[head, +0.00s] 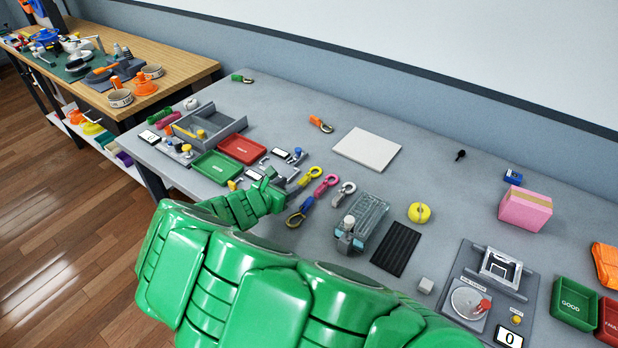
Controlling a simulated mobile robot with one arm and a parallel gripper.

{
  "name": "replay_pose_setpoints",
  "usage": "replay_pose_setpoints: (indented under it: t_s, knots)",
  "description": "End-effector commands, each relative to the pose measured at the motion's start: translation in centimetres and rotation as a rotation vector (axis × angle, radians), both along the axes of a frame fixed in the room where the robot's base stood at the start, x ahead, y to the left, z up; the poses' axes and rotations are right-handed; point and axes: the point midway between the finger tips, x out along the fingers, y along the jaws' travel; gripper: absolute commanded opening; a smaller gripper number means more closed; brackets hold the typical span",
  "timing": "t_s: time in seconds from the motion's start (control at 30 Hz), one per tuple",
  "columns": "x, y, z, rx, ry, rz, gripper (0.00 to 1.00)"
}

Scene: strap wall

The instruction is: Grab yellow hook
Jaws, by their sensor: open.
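Several hooks lie in a group on the grey table (270,100), just right of my gripper. The yellow hook (309,177) has a yellow-orange loop at its upper right end; its lower left end is close to my gripper. A pink hook (325,186) and a silver-grey hook (344,193) lie to its right. My gripper (281,186) is open at the end of my green arm, low over the table left of the hooks. The fingers are small here, and the contact is unclear.
Green (216,167) and red (242,149) trays lie left of my gripper, with a grey divided bin (208,126) behind. A clear-topped device (366,222) and black mat (396,248) stand to the right. A white board (367,149) lies behind the hooks. My arm hides the front edge.

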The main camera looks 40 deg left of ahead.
Motion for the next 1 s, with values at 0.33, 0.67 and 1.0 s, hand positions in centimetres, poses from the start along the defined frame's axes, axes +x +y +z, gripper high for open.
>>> replay_pose_setpoints:
  t_s: [0.33,0.67,1.0]
  knots:
    - [3.1,-0.6,-1.6,0.0,0.001,-0.002,0.47]
    - [4.9,-0.4,-2.2,0.003,-0.001,0.001,0.47]
    - [4.9,-0.5,-2.2,0.001,0.0,0.001,0.25]
